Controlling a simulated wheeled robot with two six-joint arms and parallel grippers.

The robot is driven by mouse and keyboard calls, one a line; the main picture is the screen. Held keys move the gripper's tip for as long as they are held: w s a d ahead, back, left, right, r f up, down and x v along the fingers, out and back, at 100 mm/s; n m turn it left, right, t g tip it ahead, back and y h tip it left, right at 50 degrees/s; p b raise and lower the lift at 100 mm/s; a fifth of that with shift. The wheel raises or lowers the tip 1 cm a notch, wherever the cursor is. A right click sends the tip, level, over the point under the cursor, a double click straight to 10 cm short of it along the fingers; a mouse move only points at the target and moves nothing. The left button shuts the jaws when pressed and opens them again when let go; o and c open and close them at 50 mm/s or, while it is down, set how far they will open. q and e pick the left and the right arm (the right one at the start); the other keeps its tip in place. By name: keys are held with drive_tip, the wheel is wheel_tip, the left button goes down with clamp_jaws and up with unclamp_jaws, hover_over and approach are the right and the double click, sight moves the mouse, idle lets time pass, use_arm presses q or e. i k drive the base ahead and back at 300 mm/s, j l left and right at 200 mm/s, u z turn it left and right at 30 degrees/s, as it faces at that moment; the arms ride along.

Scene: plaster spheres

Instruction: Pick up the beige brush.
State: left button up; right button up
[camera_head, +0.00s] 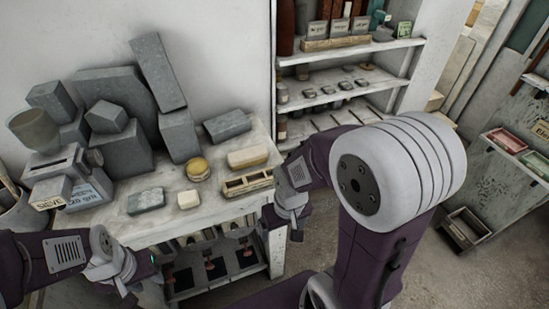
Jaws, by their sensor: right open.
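A beige oblong block (248,157), which looks like the beige brush, lies on the white worktop (165,222) near its right end, behind a wooden compartment tray (236,188). Its bristles cannot be made out. My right gripper (296,222) is open, pointing down just beyond the worktop's right edge, to the right of the tray and apart from the block. My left gripper (135,284) is at the lower left, in front of the worktop's front edge and far from the block. Its fingers are too small and dark to tell whether they are open.
Also on the worktop are a yellow-lidded round tin (197,168), a grey-green block (146,201), a small cream piece (188,199) and a grey block (228,126). Large grey blocks (120,150) crowd the back left. Shelves (345,95) stand at the back right.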

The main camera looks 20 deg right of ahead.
sight(242, 159)
drive_tip(key=z, duration=0.55)
drive_tip(key=i+l+u, duration=0.15)
drive_tip(key=u, duration=0.25)
drive_tip(key=i+l+u, duration=0.15)
drive_tip(key=u, duration=0.2)
drive_tip(key=i+l+u, duration=0.1)
drive_tip(key=l+u, duration=0.45)
drive_tip(key=u, duration=0.25)
drive_tip(key=i+l, duration=0.05)
